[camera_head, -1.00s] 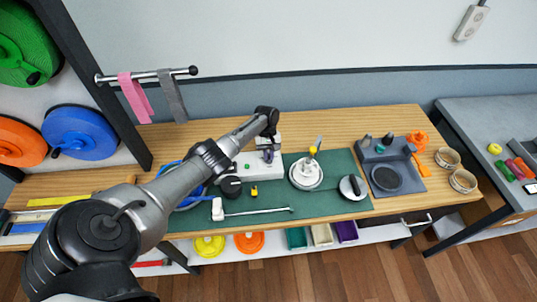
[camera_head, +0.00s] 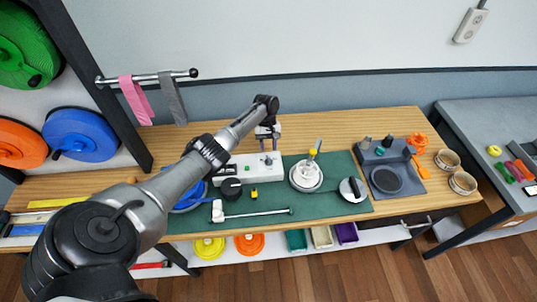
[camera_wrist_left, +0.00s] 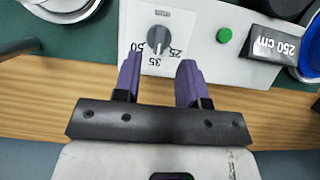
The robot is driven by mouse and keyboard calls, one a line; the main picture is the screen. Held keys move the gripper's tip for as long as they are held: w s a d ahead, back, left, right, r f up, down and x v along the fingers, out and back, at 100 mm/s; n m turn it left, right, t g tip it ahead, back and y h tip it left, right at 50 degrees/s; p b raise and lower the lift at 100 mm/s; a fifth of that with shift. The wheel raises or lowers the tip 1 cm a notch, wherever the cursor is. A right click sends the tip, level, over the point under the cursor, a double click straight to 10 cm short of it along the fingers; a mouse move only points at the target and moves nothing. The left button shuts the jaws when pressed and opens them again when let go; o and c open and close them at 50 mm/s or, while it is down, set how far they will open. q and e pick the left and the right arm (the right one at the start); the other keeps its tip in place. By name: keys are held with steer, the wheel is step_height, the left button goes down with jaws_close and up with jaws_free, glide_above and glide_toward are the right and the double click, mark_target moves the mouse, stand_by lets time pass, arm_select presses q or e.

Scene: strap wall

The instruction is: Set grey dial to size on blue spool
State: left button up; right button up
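The grey dial (camera_wrist_left: 158,39) sits on a white machine panel (camera_wrist_left: 195,60) in the left wrist view. The labels 50, 35 and 25 lie around its near side. Its light mark seems to point towards 35, but I cannot be sure. My left gripper (camera_wrist_left: 160,82) has two purple fingers spread apart, with nothing between them, just short of the dial. In the head view my left gripper (camera_head: 268,131) is above the back of the white machine (camera_head: 245,165). The blue spool (camera_head: 82,134) hangs on the wall at the left; I cannot read a size on it. My right gripper is out of view.
A green button (camera_wrist_left: 224,35) and a black display reading 250 cm (camera_wrist_left: 275,44) are on the machine. Green (camera_head: 25,50) and orange (camera_head: 20,144) spools hang near the blue one. Pink (camera_head: 135,98) and grey (camera_head: 172,95) straps hang from a rail.

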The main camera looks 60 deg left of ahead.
arm_select(q)
steer(key=v, duration=0.8)
steer(key=shift+r, duration=0.2)
stand_by(0.4)
